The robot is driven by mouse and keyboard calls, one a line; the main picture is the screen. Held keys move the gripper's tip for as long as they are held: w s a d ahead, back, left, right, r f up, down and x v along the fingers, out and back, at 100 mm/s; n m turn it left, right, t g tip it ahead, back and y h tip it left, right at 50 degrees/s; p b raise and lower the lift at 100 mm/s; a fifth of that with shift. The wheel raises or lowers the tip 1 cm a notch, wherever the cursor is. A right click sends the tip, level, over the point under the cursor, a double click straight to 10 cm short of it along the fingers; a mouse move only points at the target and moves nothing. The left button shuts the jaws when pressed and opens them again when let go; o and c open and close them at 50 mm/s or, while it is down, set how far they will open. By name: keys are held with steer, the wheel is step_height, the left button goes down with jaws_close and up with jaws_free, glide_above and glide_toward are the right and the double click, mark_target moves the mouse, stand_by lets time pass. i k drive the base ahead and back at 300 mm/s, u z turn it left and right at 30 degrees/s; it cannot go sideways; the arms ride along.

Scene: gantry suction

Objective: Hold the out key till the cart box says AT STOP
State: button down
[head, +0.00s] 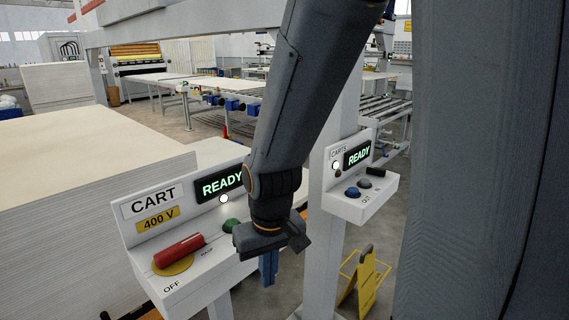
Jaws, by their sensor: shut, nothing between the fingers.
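The cart box (335,205), a small white box marked CARTS, is on a grey post right of my arm. Its display (357,154) reads READY in green, and a white lamp is lit beside it. Its ledge bears a blue key (352,192), a darker blue key (364,183) and a black part (376,171). A small label by the keys seems to read OUT; which key it belongs to I cannot tell. My gripper (268,270) is shut and empty, pointing down in front of the larger CART 400 V box, apart from the keys.
The CART 400 V box (150,250) at lower left also reads READY; it has a red handle (179,250) and a green button (230,225) close to my gripper. A yellow stand (366,280) is on the floor. Stacked boards (60,190) fill the left.

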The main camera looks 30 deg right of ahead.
mark_target(351, 191)
steer(key=z, duration=1.2)
